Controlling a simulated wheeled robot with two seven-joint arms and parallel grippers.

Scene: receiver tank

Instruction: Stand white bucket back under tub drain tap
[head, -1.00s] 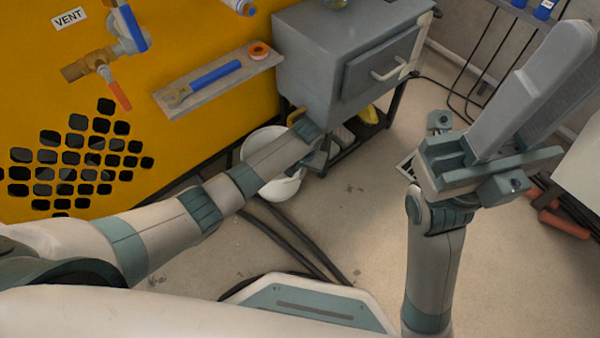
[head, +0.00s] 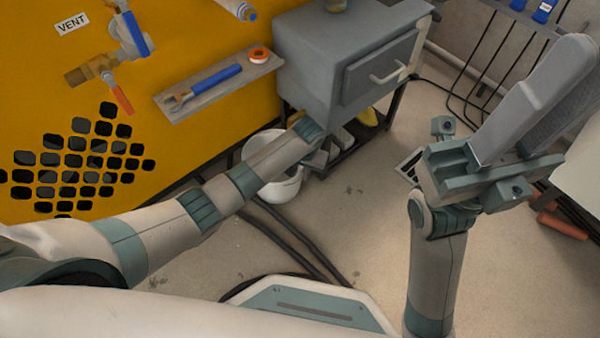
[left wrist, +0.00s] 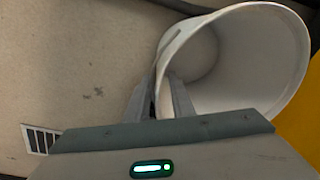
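The white bucket (head: 287,187) is on the floor below the front left of the grey tub (head: 335,60), partly hidden by my left forearm. In the left wrist view its open mouth and pale inside (left wrist: 250,60) show at the upper right. My left gripper (left wrist: 163,85) has one finger inside the bucket and the other outside, with the rim between them; whether they press on it I cannot tell. A small brass-coloured part (head: 297,117) under the tub may be the drain tap; it is mostly hidden. My right gripper (head: 545,95) is raised at the right, apart from the bucket.
A yellow panel (head: 50,100) with a valve (head: 118,92) and a shelf holding a wrench (head: 203,88) stands at the left. The tub's dark stand (head: 385,115) is right of the bucket. Dark hoses (head: 290,240) cross the floor in front. Open floor (head: 360,215) lies to the right.

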